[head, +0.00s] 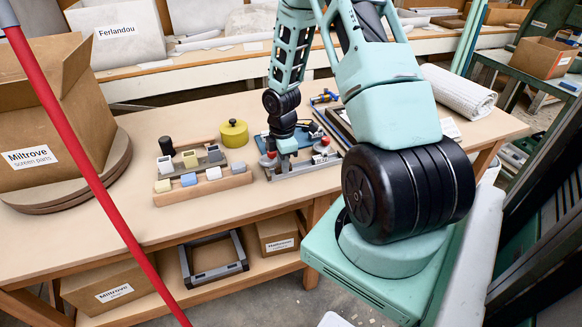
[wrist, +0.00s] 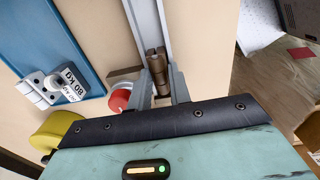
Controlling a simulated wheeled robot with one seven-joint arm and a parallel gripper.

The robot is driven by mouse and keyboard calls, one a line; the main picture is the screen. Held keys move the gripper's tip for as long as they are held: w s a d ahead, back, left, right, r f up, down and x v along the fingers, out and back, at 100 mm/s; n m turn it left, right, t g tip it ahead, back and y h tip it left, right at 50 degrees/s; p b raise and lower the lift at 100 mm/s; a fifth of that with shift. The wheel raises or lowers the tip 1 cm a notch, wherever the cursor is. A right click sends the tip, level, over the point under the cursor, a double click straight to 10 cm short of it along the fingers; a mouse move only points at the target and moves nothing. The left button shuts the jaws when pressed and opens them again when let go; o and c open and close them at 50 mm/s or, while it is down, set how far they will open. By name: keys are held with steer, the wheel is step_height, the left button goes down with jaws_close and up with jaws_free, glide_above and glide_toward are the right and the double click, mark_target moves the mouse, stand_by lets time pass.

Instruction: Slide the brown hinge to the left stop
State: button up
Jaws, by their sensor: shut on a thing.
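The brown hinge (wrist: 157,66) shows in the wrist view as a small brown metal piece in a grey channel rail (wrist: 150,18). My gripper (wrist: 159,92) is shut on it, with one grey finger on each side. In the head view my gripper (head: 287,158) reaches down to the left part of the grey rail (head: 310,168) on the bench. The hinge cannot be made out there.
A wooden rack (head: 205,188) with several coloured blocks stands left of the rail. A yellow round tin (head: 234,134) is behind it. A blue plate (wrist: 48,45) carries a grey block marked 80 kg (wrist: 66,84). The bench front (head: 225,208) is clear.

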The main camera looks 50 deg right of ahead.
steer(key=shift+w+a, duration=0.4)
steer(key=shift+a, duration=0.25)
steer(key=o, duration=0.8)
steer(key=shift+c, duration=1.2)
step_height(320, 180, up, 7)
steer(key=p, duration=0.7)
steer(key=shift+r, duration=0.1)
